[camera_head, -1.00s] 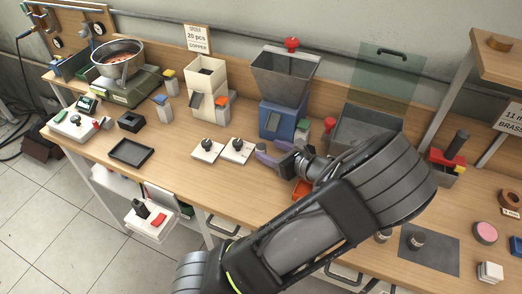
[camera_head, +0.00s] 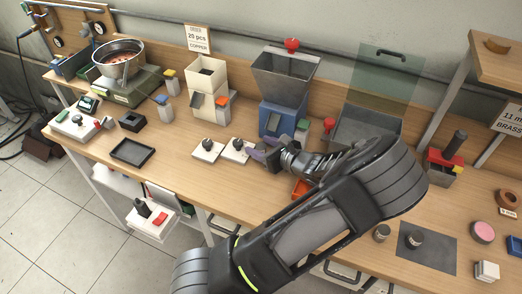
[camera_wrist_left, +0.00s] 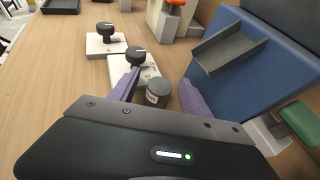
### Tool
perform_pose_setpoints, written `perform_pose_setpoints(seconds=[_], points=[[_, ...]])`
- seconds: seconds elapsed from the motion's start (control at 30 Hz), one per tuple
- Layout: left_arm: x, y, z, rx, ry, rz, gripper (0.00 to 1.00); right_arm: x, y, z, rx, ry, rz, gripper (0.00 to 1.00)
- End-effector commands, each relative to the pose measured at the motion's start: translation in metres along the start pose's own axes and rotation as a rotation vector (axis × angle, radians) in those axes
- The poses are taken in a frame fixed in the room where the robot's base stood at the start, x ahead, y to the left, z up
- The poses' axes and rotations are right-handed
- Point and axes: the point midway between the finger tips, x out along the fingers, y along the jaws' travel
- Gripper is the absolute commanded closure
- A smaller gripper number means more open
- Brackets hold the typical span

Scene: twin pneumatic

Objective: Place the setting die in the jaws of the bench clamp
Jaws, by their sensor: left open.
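My left gripper (camera_head: 261,152) is open over the bench, just right of two white blocks with black knobs. In the left wrist view its purple fingers (camera_wrist_left: 160,87) are apart. A short dark grey cylinder (camera_wrist_left: 158,93) with pale marking, likely the setting die, shows between them; I cannot tell whether either finger touches it. The gripper hides it in the head view. A red fixture (camera_head: 446,157) with a black upright handle, possibly the bench clamp, stands at the right back; its jaws are not clear. My right gripper is not in view.
The knobbed white blocks (camera_head: 208,150) (camera_wrist_left: 106,43) are close to the left finger. A blue hopper machine (camera_head: 284,118) stands behind the gripper, its blue side (camera_wrist_left: 235,75) near the right finger. Grey cylinders (camera_head: 415,240) stand at the front right, one on a dark mat (camera_head: 440,256).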

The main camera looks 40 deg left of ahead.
Motion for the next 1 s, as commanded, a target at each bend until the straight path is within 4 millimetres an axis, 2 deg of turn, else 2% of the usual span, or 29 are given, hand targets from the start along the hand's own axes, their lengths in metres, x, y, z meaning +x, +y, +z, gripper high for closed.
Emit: perform_pose_setpoints(seconds=[0.2,0.87,1.0], points=[[-0.0002,0.0,0.0001,0.0,0.0,0.0,0.44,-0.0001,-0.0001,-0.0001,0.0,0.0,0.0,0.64],[-0.0002,-0.0001,0.0001,0.0,0.0,0.0,0.98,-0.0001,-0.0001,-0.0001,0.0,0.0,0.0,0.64],[-0.0002,-0.0001,0.0001,0.0,0.0,0.0,1.0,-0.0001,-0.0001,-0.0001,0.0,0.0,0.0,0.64]])
